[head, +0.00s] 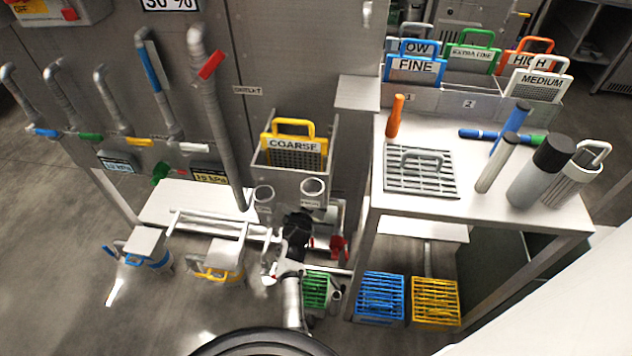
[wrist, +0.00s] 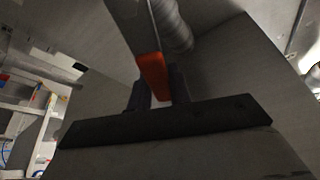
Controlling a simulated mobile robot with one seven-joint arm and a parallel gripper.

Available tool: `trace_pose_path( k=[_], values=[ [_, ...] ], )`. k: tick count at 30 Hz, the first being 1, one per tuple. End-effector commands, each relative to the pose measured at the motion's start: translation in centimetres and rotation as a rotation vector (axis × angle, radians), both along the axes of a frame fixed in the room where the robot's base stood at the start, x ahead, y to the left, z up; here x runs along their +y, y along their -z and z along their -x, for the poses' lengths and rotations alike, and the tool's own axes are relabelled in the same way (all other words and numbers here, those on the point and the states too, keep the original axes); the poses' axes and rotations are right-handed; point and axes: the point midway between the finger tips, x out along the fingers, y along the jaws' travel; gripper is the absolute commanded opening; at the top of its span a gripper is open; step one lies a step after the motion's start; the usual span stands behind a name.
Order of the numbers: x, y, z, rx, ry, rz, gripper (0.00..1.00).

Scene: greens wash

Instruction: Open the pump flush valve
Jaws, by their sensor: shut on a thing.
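In the wrist view, an orange-red handle end (wrist: 153,72) on a grey bar sits between the two dark fingers of my gripper (wrist: 157,98). The fingers are shut on it. A ribbed grey pipe (wrist: 174,28) runs just behind the bar. In the head view, my gripper (head: 298,228) is low at the middle, below the two round cups under the COARSE bin, and my own wrist hides most of what it holds. Red valve parts (head: 338,246) show just right of it. I cannot tell from these frames how far the valve is turned.
The COARSE bin (head: 287,184) stands above my gripper. The steel table (head: 470,205) with a grate and bottles is to the right. White rails (head: 218,226) lie left. Green, blue (head: 379,296) and yellow (head: 435,302) crates sit below. A thick hose (head: 222,130) hangs on the panel.

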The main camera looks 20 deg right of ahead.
Motion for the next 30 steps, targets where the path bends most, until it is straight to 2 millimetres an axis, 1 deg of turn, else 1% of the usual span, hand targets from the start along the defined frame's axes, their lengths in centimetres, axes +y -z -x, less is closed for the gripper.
trace_pose_path(
  k=[15, 16, 21, 30],
  values=[
    [0.27, 0.06, -0.12, 0.014, -0.003, 0.017, 0.0],
    [0.27, 0.06, -0.12, 0.014, -0.003, 0.017, 0.21],
    [0.22, 0.03, -0.11, 0.013, -0.002, 0.017, 0.42],
    [0.28, 0.09, 0.03, 0.012, 0.0, 0.017, 0.42]
  ],
)
